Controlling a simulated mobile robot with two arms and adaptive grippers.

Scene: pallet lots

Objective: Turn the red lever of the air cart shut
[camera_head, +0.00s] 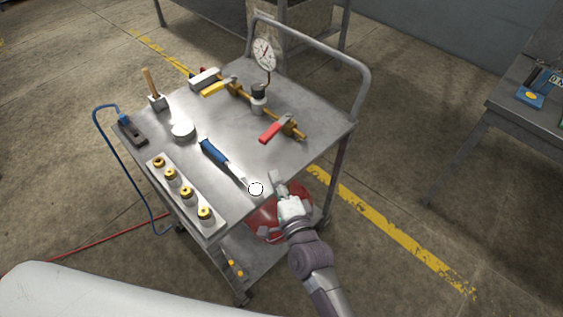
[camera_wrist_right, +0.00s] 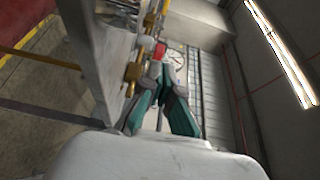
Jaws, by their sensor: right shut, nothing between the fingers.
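The air cart (camera_head: 305,150) is a grey metal cart with a brass pipe (camera_head: 243,95) across its top. The red lever (camera_head: 274,129) sits near the pipe's right end and lies at an angle across the pipe's line. A yellow lever (camera_head: 218,88) is farther left on the same pipe. My right gripper (camera_head: 275,180) is shut and empty by the cart's near right edge, apart from the red lever and below it in the picture. In the right wrist view, the red lever (camera_wrist_right: 160,51) shows just beyond the green fingers (camera_wrist_right: 161,82). My left gripper is not in view.
A pressure gauge (camera_head: 265,53) stands up behind the pipe. A blue-handled tool (camera_head: 222,158) and a block with several brass fittings (camera_head: 179,190) lie on the cart top. The cart's push handle (camera_head: 357,85) rises at the right. A red tank (camera_head: 264,224) is below.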

